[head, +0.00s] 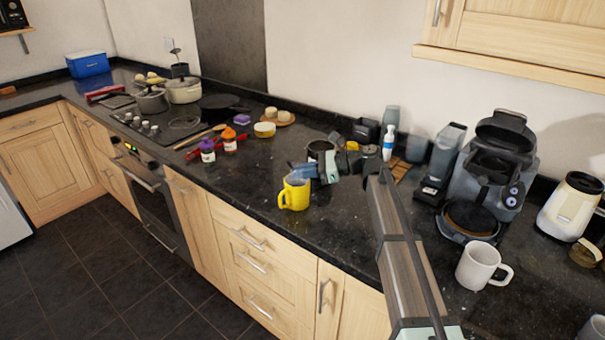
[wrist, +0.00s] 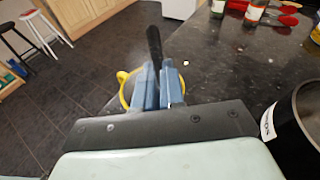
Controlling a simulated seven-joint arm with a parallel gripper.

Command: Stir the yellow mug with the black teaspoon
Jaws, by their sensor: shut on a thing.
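The yellow mug (head: 295,194) stands upright near the front edge of the granite counter, with its handle toward the lower left. My gripper (head: 297,171) is directly above and behind the mug, with its blue fingers close to the rim. In the wrist view my gripper (wrist: 159,82) is shut on the black teaspoon (wrist: 154,46), whose dark handle sticks up past the fingers. The mug (wrist: 123,92) shows there only as a yellow edge and handle behind the fingers. The spoon's lower end is hidden, so I cannot tell how deep it sits in the mug.
A dark pot (head: 319,148) stands just behind my gripper; it also shows at the right of the wrist view (wrist: 303,130). Spice jars (head: 208,150) stand to the left. A coffee machine (head: 490,165) and a white mug (head: 480,266) are to the right. Counter left of the mug is clear.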

